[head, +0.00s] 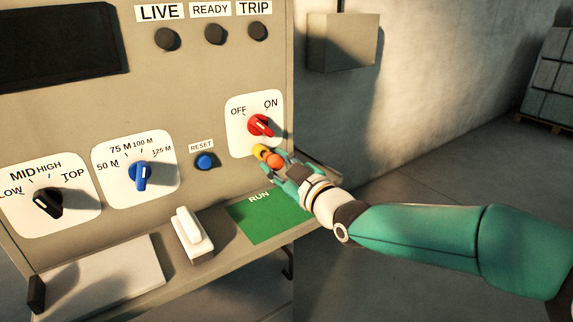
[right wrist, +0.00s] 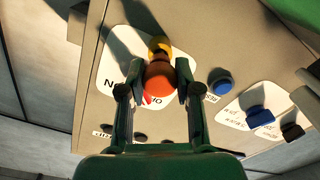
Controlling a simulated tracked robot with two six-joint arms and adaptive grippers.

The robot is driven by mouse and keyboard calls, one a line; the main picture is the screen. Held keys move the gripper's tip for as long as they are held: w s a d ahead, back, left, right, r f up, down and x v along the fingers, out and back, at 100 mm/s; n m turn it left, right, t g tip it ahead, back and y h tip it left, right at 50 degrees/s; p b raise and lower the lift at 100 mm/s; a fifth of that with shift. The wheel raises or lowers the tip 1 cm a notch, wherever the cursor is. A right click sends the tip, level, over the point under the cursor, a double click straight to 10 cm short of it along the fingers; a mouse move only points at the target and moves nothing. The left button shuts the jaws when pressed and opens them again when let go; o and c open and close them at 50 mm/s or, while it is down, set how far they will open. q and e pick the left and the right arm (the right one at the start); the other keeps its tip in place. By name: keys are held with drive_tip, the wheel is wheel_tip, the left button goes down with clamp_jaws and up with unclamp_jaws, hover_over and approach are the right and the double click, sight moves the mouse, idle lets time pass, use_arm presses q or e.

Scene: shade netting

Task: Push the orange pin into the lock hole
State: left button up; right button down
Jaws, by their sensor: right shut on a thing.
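The orange pin (head: 275,161) has a round orange head and is held between the fingertips of my right gripper (head: 271,165). It also shows in the right wrist view (right wrist: 160,80), with a finger on each side. A yellow round piece (head: 260,151) is just beyond the orange head, on the panel side, and it shows in the right wrist view too (right wrist: 159,46). The pin's shaft and the lock hole are hidden, so I cannot tell whether the tip is in the hole. The red OFF/ON knob (head: 261,125) is just above. My left gripper is out of view.
The panel carries a blue RESET button (head: 205,161), a blue dial (head: 141,175) and a black dial (head: 48,203). Below, a ledge holds a white block (head: 192,232) and a green RUN mat (head: 268,218). A grey wall box (head: 343,42) is to the right.

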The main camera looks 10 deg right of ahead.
drive_tip(key=shift+w+a+f+b, duration=0.1)
drive_tip(key=shift+w+b, duration=0.15)
drive_tip(key=shift+b, duration=0.1)
drive_tip(key=shift+w+a, duration=0.1)
drive_tip(key=shift+w, duration=0.25)
idle(0.5)
drive_tip(key=shift+w+a, duration=0.1)
drive_tip(key=shift+w, duration=0.1)
drive_tip(key=c, duration=0.7)
unclamp_jaws()
drive_tip(key=shift+s, duration=0.1)
